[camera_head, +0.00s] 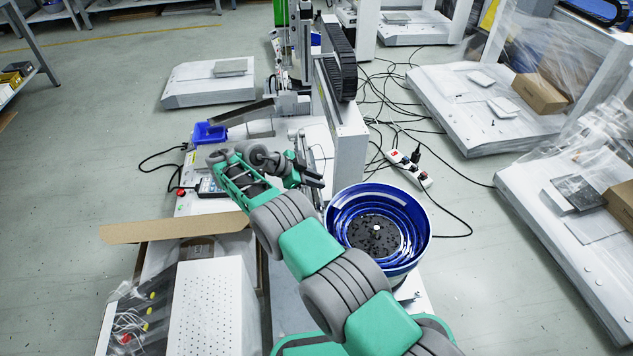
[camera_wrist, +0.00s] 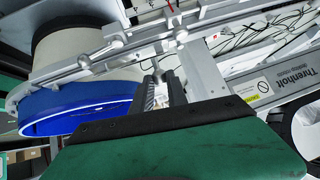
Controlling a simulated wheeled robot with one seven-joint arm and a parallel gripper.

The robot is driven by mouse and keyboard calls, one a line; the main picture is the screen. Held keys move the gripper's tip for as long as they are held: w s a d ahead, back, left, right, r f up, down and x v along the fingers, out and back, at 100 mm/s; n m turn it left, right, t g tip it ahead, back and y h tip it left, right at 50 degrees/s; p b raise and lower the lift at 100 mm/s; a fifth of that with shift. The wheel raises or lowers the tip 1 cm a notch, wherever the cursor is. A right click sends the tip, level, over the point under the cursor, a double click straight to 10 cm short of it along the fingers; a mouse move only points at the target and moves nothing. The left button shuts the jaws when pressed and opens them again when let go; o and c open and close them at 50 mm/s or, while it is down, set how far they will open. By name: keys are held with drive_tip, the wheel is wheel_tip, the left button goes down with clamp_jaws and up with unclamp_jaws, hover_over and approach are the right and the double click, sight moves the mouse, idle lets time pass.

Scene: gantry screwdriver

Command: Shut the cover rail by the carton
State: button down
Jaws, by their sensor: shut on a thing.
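My gripper (camera_head: 316,178) reaches over the machine table beside the blue bowl feeder in the head view. In the wrist view its two dark fingers (camera_wrist: 163,90) are shut on a small pale part by the metal rail, which I take for the cover rail (camera_wrist: 130,50). The rail runs slantwise across that view. How far it stands open cannot be told. In the head view my arm and gripper hide much of the rail. A brown carton with a long flap (camera_head: 175,228) lies at the left, near the table's front edge.
The blue bowl feeder (camera_head: 345,205) stands close to the right of my gripper. The tall white gantry (camera_head: 346,140) rises behind it. A small blue bin (camera_head: 208,133) and a teach pendant (camera_head: 208,187) are at the left. A power strip (camera_head: 409,168) and cables lie on the floor.

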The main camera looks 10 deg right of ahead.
idle(0.4)
drive_tip(key=c, duration=1.3)
unclamp_jaws()
wheel_tip(320, 180, up, 3)
drive_tip(key=shift+r+p, duration=0.1)
drive_tip(key=shift+p, duration=1.05)
drive_tip(key=shift+s+r, duration=0.35)
drive_tip(key=shift+r, duration=0.25)
drive_tip(key=s+r+p, duration=0.2)
drive_tip(key=s, duration=0.2)
drive_tip(key=s+r+p, duration=0.1)
drive_tip(key=s+r, duration=0.2)
drive_tip(key=s, duration=0.2)
drive_tip(key=s+d+r+p, duration=0.1)
drive_tip(key=s+r+p, duration=0.1)
drive_tip(key=s+r, duration=0.1)
drive_tip(key=shift+s+r+p, duration=0.25)
drive_tip(key=shift+s+p, duration=0.05)
drive_tip(key=shift+s, duration=0.35)
